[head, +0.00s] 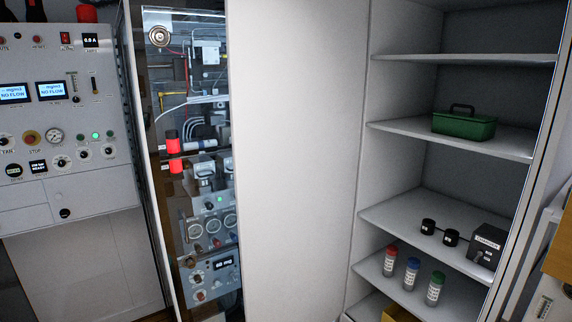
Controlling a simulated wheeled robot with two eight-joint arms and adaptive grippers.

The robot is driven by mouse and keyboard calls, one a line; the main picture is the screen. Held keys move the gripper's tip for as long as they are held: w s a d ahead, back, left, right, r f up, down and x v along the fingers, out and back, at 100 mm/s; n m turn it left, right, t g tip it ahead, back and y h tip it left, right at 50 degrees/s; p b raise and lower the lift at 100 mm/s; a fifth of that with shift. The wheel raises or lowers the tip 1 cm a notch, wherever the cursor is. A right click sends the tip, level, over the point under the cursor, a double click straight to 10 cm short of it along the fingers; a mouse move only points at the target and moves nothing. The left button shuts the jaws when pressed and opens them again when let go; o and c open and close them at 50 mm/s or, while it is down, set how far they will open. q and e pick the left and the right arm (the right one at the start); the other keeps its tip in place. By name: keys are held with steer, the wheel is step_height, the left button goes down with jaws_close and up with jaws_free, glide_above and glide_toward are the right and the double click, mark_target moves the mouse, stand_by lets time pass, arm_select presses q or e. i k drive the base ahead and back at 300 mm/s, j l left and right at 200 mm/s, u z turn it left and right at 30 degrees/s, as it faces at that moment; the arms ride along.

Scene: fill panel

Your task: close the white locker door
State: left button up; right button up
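The white locker (366,90) stands open on the right, its shelves exposed. A tall plain white panel (295,150) runs from its left front edge towards the left; it looks like the locker door swung wide open. No handle shows on this face, and the panel's top and bottom run out of the picture. Neither of my grippers is in view.
Shelves hold a green toolbox (464,123), black parts (489,247) and several capped bottles (412,274). Left of the panel is a glass-fronted cabinet (205,110) with a red-and-black handle (173,152). A control panel (60,120) stands far left.

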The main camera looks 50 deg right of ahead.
mark_target(296, 69)
steer(key=i+j+z, duration=0.15)
steer(key=i+z, duration=0.25)
steer(key=i+j+z, duration=0.55)
steer(key=z, duration=0.3)
steer(key=i+j+z, duration=0.4)
steer(key=j+z, duration=0.2)
steer(key=z, duration=0.25)
steer(key=i+j+z, duration=0.15)
steer(key=j+z, duration=0.3)
steer(key=i+j+z, duration=0.1)
steer(key=j+z, duration=0.2)
steer(key=z, duration=0.15)
steer(key=j+z, duration=0.3)
steer(key=j, duration=0.3)
steer(key=j+z, duration=0.3)
steer(key=j, duration=0.35)
